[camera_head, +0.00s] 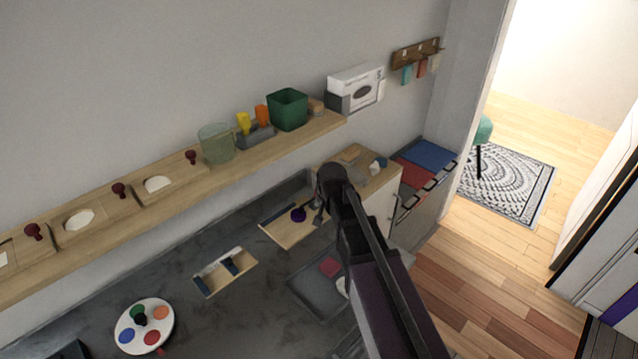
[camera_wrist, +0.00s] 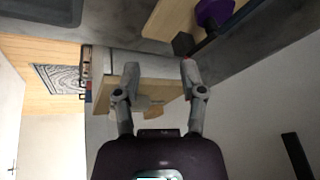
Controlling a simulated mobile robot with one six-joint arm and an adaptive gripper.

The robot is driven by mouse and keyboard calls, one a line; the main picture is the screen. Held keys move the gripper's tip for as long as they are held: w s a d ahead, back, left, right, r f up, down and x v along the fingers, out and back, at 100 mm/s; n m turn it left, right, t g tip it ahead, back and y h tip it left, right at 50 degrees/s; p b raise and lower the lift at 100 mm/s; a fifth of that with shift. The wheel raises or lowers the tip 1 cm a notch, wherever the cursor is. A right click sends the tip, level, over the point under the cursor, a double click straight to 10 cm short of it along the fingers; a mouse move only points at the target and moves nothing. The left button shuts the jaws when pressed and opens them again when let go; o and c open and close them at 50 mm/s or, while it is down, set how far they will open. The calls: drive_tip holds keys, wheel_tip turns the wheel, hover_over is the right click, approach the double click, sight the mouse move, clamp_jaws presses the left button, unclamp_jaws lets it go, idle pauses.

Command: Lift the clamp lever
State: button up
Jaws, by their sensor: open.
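A wooden board (camera_head: 284,229) lies on the dark counter below my gripper. A purple knob (camera_head: 298,214) stands on it, and a dark bar lies close by. In the wrist view, the purple knob (camera_wrist: 213,12) and the dark bar (camera_wrist: 205,45) show at the top right, on the pale board (camera_wrist: 168,20). They look like parts of the clamp, but I cannot tell which is the lever. My gripper (camera_wrist: 150,72) is open with nothing between its fingers; the knob is beyond the right finger. In the head view, my gripper (camera_head: 319,205) is partly hidden by my arm.
A small tray with dark pieces (camera_head: 225,271) and a round paint palette (camera_head: 144,325) lie on the counter. A grey tray (camera_head: 315,293) sits partly behind my arm. A wall shelf (camera_head: 170,195) holds boards with red knobs, cups and a green bin (camera_head: 288,109).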

drive_tip(key=shift+w, duration=0.15)
drive_tip(key=w, duration=0.3)
drive_tip(key=w+a, duration=0.1)
drive_tip(key=w, duration=0.3)
drive_tip(key=w+a, duration=0.1)
drive_tip(key=w, duration=0.3)
drive_tip(key=shift+w, duration=0.25)
drive_tip(key=shift+w+f+b, duration=0.25)
drive_tip(key=shift+f+b, duration=0.3)
drive_tip(key=shift+c, duration=0.2)
clamp_jaws()
drive_tip(key=shift+d, duration=0.1)
